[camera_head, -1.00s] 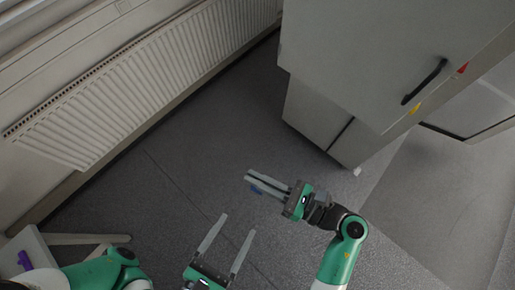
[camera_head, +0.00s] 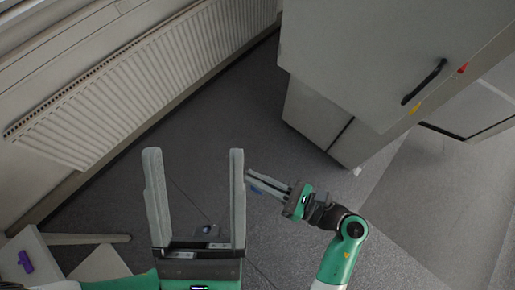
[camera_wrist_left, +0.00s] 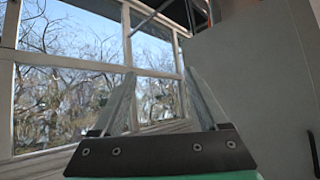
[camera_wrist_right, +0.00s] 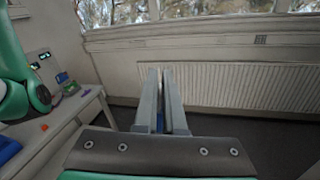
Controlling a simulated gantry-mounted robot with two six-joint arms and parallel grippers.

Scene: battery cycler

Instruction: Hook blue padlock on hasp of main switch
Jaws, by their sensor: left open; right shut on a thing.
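My right gripper (camera_head: 249,177) is shut on a small blue thing, which looks like the blue padlock (camera_head: 258,190). Most of it is hidden by the fingers; a bit of blue shows between them in the right wrist view (camera_wrist_right: 160,122). My left gripper (camera_head: 195,152) is open and empty, with its fingers spread wide and raised towards the head camera. In the head view it is just left of the right gripper. In the left wrist view (camera_wrist_left: 162,74) its fingers stand before the window. I cannot make out the main switch or its hasp in any view.
A grey cabinet (camera_head: 370,60) with a black handle (camera_head: 424,82) and red and yellow marks stands at the upper right. A radiator (camera_head: 150,85) runs along the left wall. A table (camera_head: 40,247) with a purple thing (camera_head: 25,262) is at lower left.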

